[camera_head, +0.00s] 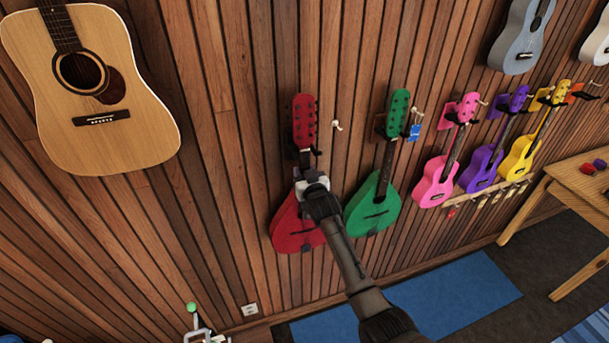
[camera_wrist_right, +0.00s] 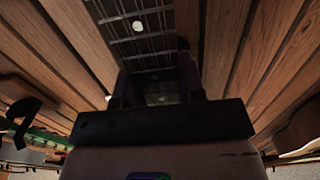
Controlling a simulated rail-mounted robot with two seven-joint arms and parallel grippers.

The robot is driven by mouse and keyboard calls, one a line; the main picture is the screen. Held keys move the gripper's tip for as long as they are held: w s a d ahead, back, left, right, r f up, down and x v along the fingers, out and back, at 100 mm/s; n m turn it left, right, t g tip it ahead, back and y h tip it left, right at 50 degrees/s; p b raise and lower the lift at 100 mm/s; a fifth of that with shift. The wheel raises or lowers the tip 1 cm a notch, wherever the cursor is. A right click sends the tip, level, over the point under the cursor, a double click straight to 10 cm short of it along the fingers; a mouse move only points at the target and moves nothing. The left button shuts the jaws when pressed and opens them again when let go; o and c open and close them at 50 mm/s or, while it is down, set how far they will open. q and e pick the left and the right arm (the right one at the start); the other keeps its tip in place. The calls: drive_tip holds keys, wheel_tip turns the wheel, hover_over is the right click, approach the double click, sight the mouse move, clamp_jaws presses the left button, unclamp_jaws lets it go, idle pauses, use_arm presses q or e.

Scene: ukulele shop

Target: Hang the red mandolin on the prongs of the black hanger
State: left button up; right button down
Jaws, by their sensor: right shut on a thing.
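The red mandolin (camera_head: 299,232) is upright against the slatted wood wall, its red headstock (camera_head: 304,118) at the top. The black hanger (camera_head: 317,152) shows in small part just below the headstock, beside the neck; I cannot tell whether its prongs bear the mandolin. My right gripper (camera_head: 312,186) is shut on the mandolin's neck, between headstock and body, and hides part of it. In the right wrist view the dark fretboard (camera_wrist_right: 140,30) with pale dots runs between the fingers of the gripper (camera_wrist_right: 155,88). My left gripper is not in view.
A green mandolin (camera_head: 372,214) hangs close on the right, with a blue tag (camera_head: 415,132). Pink (camera_head: 434,183), purple and yellow ukuleles hang farther right. A large guitar (camera_head: 105,130) hangs at upper left. A wooden table (camera_head: 575,180) stands at far right.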

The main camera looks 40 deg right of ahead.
idle(0.5)
drive_tip(key=shift+f+b, duration=0.75)
drive_tip(key=shift+f, duration=0.2)
drive_tip(key=c, duration=0.8)
unclamp_jaws()
drive_tip(key=shift+w, duration=0.1)
drive_tip(key=shift+o, duration=0.8)
drive_tip(key=shift+f, duration=0.3)
drive_tip(key=shift+r, duration=0.15)
drive_tip(key=shift+s, duration=0.2)
